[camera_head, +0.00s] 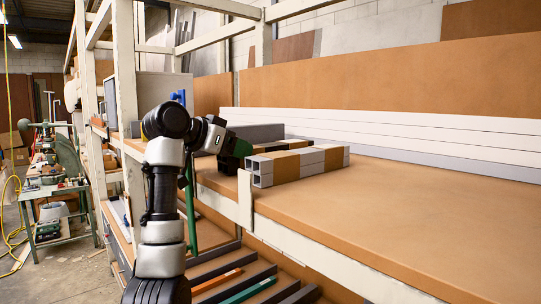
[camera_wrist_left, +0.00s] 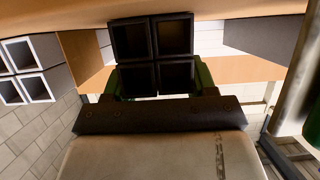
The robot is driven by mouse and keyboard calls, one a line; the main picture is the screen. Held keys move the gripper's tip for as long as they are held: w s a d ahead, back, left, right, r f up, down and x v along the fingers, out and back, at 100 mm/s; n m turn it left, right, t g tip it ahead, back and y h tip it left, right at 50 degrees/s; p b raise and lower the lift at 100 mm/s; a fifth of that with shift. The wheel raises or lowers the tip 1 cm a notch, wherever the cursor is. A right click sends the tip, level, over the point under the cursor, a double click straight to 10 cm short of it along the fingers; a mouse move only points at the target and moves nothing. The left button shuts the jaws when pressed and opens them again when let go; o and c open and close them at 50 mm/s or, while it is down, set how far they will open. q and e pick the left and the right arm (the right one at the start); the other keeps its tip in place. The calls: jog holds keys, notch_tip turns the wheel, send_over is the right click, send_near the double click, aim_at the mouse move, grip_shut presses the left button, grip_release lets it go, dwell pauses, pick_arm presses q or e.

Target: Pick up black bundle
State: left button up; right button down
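The black bundle (camera_wrist_left: 152,58) shows end-on in the left wrist view as dark square tubes stacked two by two. In the head view it (camera_head: 273,147) is mostly hidden behind a light grey bundle with brown bands. My left gripper (camera_head: 241,150) reaches in from the left to the near ends of the bundles. In the left wrist view the green fingers of my left gripper (camera_wrist_left: 158,80) lie on either side of the black bundle's end, with no clear gap. Whether they press on it I cannot tell. My right gripper is out of view.
The light grey bundle (camera_head: 305,165) lies beside the black one and also shows in the left wrist view (camera_wrist_left: 26,70). A dark grey block (camera_head: 258,132) lies behind. The brown table (camera_head: 420,205) is clear to the right. A white post (camera_head: 245,200) stands at its edge.

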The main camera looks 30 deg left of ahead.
pick_arm(q)
jog(key=c, duration=0.4)
jog(key=shift+r, duration=0.2)
jog(key=shift+c, duration=0.2)
